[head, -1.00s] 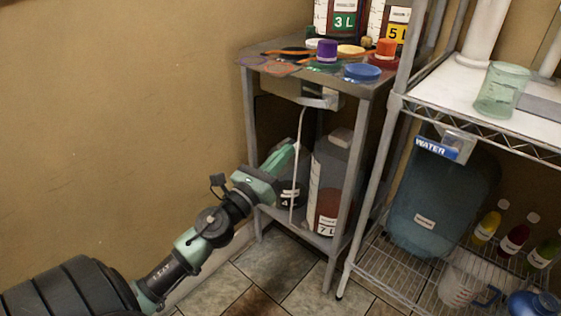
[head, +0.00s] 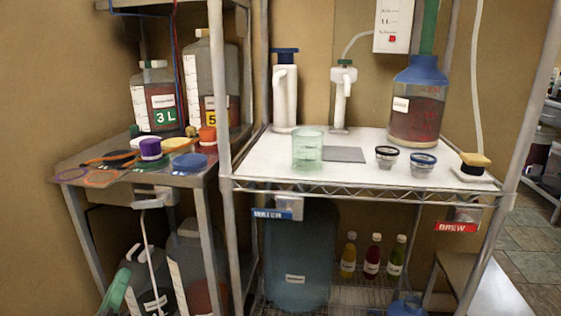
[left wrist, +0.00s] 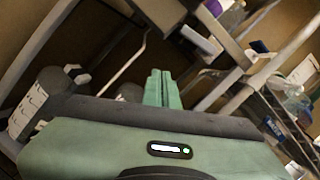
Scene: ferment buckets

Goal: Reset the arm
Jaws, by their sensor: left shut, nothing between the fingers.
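My left gripper (head: 114,293) shows only as a green tip at the lower left of the head view, in front of the small metal table's lower space. In the left wrist view the gripper's two green fingers (left wrist: 161,88) are together, with nothing between them. They point toward the dark space under the small table. Jugs stand near the gripper on the lower shelf, including a grey jug (head: 193,262) with dark red liquid. I cannot tell the exact gap between fingers and jugs. My right gripper is not in view.
The small metal table (head: 92,160) carries coloured lids and two jugs. The white-topped wire rack (head: 260,168) holds a green beaker (head: 307,150), two small jars and a blue-topped carboy (head: 417,105). A large blue water container (head: 300,250) stands below. Wall is bare at left.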

